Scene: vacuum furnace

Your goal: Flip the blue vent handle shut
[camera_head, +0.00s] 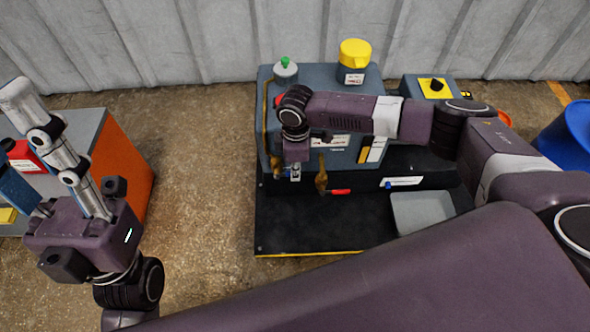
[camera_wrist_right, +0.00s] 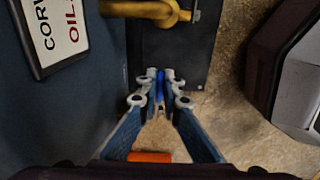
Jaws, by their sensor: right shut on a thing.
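My right gripper (camera_head: 295,175) points down beside the left front of the grey furnace machine (camera_head: 268,105). In the right wrist view my right gripper (camera_wrist_right: 158,80) is shut, with the blue vent handle (camera_wrist_right: 160,82) as a narrow blue strip between its fingertips. In the head view the handle is mostly hidden by the gripper, so its angle cannot be told. My left gripper (camera_head: 30,125) is at the far left, away from the machine, with its fingers apart and partly cut off by the picture's edge.
A brass fitting (camera_head: 321,175) with a red handle (camera_head: 340,191) is just right of my right gripper. A yellow-capped container (camera_head: 354,55) and a green-topped bottle (camera_head: 285,68) stand on the machine. A grey tray (camera_head: 420,212) sits on the black base. An orange-sided cabinet (camera_head: 125,165) is at left.

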